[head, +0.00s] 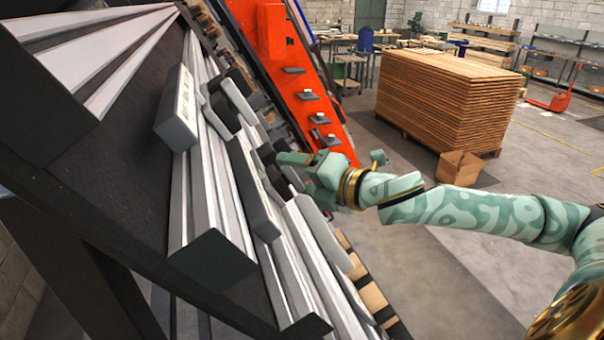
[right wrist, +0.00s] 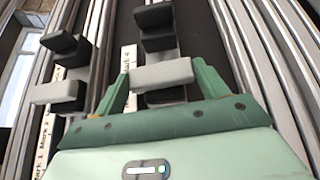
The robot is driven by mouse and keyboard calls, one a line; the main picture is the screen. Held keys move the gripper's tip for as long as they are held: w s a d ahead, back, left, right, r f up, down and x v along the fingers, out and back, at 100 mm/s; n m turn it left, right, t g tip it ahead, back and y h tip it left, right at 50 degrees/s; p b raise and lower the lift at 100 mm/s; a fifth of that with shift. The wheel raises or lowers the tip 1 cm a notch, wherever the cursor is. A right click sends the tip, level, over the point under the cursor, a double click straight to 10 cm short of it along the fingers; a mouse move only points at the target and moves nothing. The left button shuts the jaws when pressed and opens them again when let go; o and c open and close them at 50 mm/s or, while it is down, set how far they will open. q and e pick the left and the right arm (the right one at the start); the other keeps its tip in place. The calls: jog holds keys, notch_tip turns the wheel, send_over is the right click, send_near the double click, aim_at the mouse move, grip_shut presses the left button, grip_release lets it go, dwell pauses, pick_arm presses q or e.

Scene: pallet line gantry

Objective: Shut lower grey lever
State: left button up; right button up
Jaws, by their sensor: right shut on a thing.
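My right gripper (right wrist: 165,92) is shut on a light grey lever (right wrist: 162,75). The lever's bar lies crosswise between the two green fingers, over a dark slide on the rail panel. A second light grey lever (right wrist: 55,92) stands apart to the left, below a black block. In the head view my right gripper (head: 284,171) reaches in from the right against the railed panel. The gripper and the dark parts there largely hide the held lever in that view. I cannot tell from these views how far the lever is moved. My left gripper is not in view.
Black blocks (right wrist: 158,40) sit just beyond the held lever on the same slide. Long metal rails (head: 203,190) run beside it. An orange beam (head: 308,100) stands behind the panel. A stack of wooden boards (head: 445,100) and a cardboard box (head: 460,168) are on the floor farther off.

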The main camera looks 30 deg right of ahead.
jog(key=shift+m+g+h, duration=0.3)
jog(key=shift+h, duration=0.1)
jog(key=o, duration=1)
